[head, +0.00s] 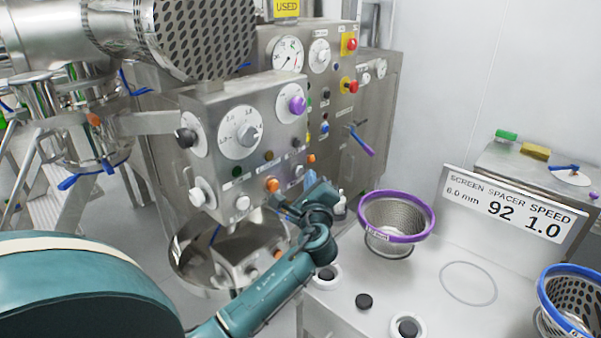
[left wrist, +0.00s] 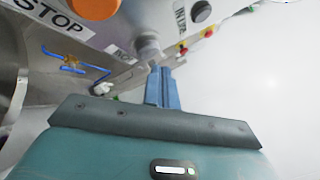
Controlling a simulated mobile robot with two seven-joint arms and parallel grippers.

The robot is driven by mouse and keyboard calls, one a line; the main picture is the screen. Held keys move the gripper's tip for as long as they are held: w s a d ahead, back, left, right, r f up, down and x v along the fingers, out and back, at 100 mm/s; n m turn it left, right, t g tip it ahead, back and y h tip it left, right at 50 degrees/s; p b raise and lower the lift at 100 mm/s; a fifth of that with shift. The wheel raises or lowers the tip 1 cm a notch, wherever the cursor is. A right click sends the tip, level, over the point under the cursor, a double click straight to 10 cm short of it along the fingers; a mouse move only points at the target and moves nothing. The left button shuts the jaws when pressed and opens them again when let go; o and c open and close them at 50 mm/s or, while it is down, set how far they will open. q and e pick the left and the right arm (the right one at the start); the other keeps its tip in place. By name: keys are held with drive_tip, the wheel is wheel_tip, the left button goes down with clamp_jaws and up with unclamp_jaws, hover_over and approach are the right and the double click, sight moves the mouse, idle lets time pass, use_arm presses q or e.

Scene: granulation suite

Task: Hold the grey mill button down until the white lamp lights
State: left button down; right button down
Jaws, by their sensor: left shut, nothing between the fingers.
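The steel control panel (head: 218,146) carries several buttons and knobs. A grey button (head: 297,170) sits near its lower right edge, beside an orange one. In the left wrist view a grey button (left wrist: 148,45) is just beyond my fingertips. My left gripper (head: 309,179) is shut and empty, its blue fingers pointing up at the panel's lower right; it also shows in the left wrist view (left wrist: 163,88). The fingertips are at or very close to the grey button; I cannot tell whether they press it. I cannot pick out a lit white lamp. My right gripper is out of view.
An orange button (head: 272,184) and a white knob (head: 242,203) are left of my gripper. A purple-rimmed basket (head: 397,238) stands on the white table (head: 440,315) to the right. A steel bowl (head: 190,262) is below the panel. A blue-rimmed basket (head: 570,276) is far right.

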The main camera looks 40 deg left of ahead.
use_arm(q)
drive_tip(key=shift+a, duration=0.1)
drive_tip(key=shift+a, duration=0.35)
